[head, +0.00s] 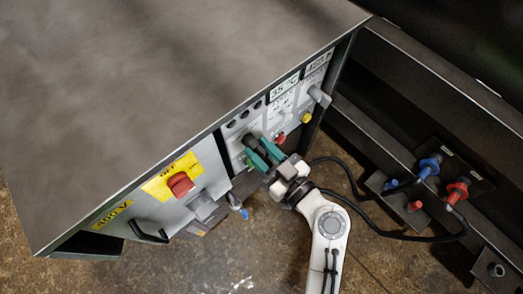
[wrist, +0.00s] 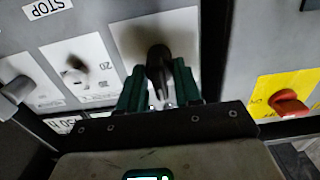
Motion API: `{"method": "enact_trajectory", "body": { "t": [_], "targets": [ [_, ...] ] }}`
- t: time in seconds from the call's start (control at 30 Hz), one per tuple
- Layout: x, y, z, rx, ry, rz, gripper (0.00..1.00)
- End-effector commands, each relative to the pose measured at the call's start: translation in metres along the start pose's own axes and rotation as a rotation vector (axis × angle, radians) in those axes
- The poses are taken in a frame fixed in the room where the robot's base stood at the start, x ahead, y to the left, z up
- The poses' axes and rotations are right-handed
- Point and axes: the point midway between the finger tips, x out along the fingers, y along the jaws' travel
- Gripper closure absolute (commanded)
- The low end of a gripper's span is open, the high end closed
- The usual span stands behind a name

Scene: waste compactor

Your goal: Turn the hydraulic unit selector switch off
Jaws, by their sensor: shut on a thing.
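A black selector switch (wrist: 158,62) sticks out from a pale plate on the grey control panel in the wrist view. My gripper (wrist: 160,84) has its two teal fingers on either side of this switch and is shut on it. In the head view my gripper (head: 262,154) reaches the panel front from the lower right, and the dark switch (head: 250,142) shows between the fingers. The fingers hide part of the switch and its markings, so I cannot read its label or tell its setting.
A red rotary switch (head: 180,184) on a yellow plate sits left of my gripper, with a black handle (head: 148,234) below. A grey knob (head: 318,95) and a yellow button (head: 306,118) are to the right. Blue and red hose connectors (head: 428,167) stand at the far right.

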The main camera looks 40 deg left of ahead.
Motion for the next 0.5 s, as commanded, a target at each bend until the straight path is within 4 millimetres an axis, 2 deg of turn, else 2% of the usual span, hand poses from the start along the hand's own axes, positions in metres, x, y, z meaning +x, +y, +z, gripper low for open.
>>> {"method": "enact_trajectory", "body": {
  "t": [0.1, 0.13, 0.17, 0.5],
  "targets": [
    [-0.0004, 0.0001, 0.0001, 0.000, -0.001, 0.001, 0.97],
    [-0.0004, 0.0001, 0.0001, 0.000, -0.001, 0.001, 0.66],
    [-0.0004, 0.0001, 0.0001, 0.000, -0.001, 0.001, 0.63],
    [-0.0043, 0.0004, 0.0004, 0.001, -0.001, 0.002, 0.61]
  ]
}}
